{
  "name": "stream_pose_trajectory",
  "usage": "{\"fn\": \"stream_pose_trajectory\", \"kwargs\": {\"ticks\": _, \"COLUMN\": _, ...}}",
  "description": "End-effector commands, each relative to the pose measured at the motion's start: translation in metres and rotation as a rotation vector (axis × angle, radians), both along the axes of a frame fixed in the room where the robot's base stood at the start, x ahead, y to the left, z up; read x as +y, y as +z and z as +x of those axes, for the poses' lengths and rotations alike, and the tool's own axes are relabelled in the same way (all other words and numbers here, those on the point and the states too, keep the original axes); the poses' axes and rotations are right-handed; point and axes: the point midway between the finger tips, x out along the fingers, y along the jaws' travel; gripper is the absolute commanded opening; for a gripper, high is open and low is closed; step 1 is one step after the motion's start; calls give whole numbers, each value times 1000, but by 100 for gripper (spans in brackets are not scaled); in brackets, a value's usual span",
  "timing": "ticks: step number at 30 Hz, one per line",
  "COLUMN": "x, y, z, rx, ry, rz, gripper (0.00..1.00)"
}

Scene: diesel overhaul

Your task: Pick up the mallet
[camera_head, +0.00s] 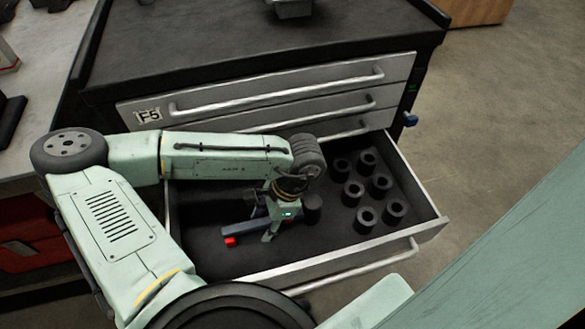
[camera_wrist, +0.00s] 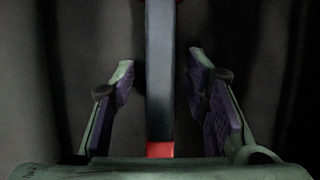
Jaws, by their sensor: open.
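The mallet (camera_head: 240,231) lies in the open drawer, with a dark blue-grey handle and a red end at the left. A dark cylindrical part (camera_head: 312,207) at the right appears to be its head. My gripper (camera_head: 270,230) is low in the drawer, over the handle and hiding part of it. In the wrist view the handle (camera_wrist: 160,85) runs upright between the two fingers of my open gripper (camera_wrist: 160,85), with a gap on each side. A red part of the handle shows near the palm. The mallet's head is out of the wrist view.
The open drawer (camera_head: 437,222) holds several black hollow cylinders (camera_head: 366,215) on its right side. Closed drawers (camera_head: 290,95) and a dark cabinet top (camera_head: 250,50) stand behind. A grey workbench (camera_head: 25,150) is at the left. Floor (camera_head: 480,110) is clear at the right.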

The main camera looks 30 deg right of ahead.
Motion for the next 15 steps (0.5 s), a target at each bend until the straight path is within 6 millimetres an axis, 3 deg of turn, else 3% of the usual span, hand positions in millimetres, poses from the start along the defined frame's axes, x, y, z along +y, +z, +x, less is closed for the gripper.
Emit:
{"fn": "stream_pose_trajectory", "kwargs": {"ticks": 4, "x": 0, "y": 0, "z": 0, "rx": 0, "ry": 0, "rz": 0, "gripper": 40}}
{"fn": "stream_pose_trajectory", "kwargs": {"ticks": 15, "x": 0, "y": 0, "z": 0, "rx": 0, "ry": 0, "rz": 0, "gripper": 16}}
